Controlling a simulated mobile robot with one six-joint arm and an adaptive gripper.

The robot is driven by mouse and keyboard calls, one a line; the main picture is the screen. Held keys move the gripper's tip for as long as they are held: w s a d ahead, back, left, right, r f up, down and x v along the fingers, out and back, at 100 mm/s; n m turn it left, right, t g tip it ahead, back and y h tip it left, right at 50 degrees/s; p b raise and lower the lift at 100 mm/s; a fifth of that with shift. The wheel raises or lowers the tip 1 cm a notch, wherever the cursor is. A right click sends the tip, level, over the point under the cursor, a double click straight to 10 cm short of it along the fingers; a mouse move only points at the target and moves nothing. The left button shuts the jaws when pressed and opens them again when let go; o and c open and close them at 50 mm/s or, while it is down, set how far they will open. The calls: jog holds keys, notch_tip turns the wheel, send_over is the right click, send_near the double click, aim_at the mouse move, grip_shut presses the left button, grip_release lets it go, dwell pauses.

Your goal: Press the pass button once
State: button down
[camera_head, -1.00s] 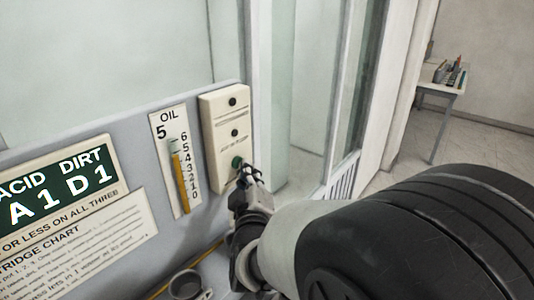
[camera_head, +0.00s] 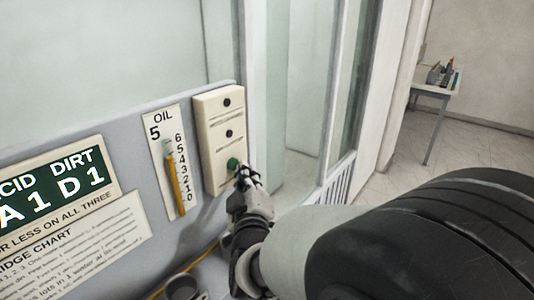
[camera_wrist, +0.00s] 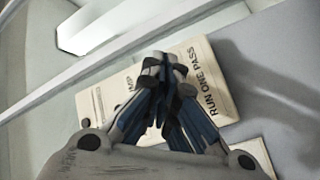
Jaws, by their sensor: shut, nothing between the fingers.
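A cream button box (camera_head: 220,125) is mounted upright on the grey panel in the head view. It has two dark round spots above and a green button (camera_head: 233,163) near its bottom. My gripper (camera_head: 243,168) is shut and empty, with its fingertips right beside the green button; I cannot tell whether they touch it. In the wrist view my gripper's closed fingertips (camera_wrist: 164,68) are in front of the box (camera_wrist: 212,80), beside the label "RUN ONE PASS". The button is hidden behind the fingers there.
A cup (camera_head: 182,286) is below. A small table (camera_head: 436,92) stands far right.

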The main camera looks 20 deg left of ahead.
jog(key=shift+s+d+b, duration=0.3)
jog(key=shift+s+d, duration=0.05)
jog(key=shift+d, duration=0.55)
jog(key=shift+s+d+b, duration=0.3)
jog(key=shift+s+d, duration=0.1)
jog(key=shift+d, duration=0.45)
jog(key=shift+s+d+b, duration=0.3)
jog(key=shift+s+d, duration=0.05)
jog(key=shift+d, duration=0.55)
jog(key=shift+d, duration=0.1)
jog(key=s+d+f+m+g+h, duration=0.2)
jog(key=s+d+m+g, duration=0.1)
jog(key=d, duration=0.5)
jog(key=s+d+f+m+g+h, duration=0.1)
jog(key=s+d+m+g, duration=0.25)
jog(key=d, duration=0.35)
jog(key=s+d+f+m+g+h, duration=0.2)
jog(key=s+d, duration=0.4)
jog(key=s, duration=0.3)
jog(key=s+d+f+m+g+h, duration=0.2)
jog(key=s+d+f+m+g, duration=0.1)
jog(key=s+d, duration=0.4)
jog(key=s+m+g, duration=0.1)
jog(key=s+m, duration=0.1)
jog(key=s, duration=0.1)
jog(key=shift+s+d+f+m, duration=0.25)
jog(key=shift+s+f+m, duration=0.05)
jog(key=shift+f+m, duration=0.05)
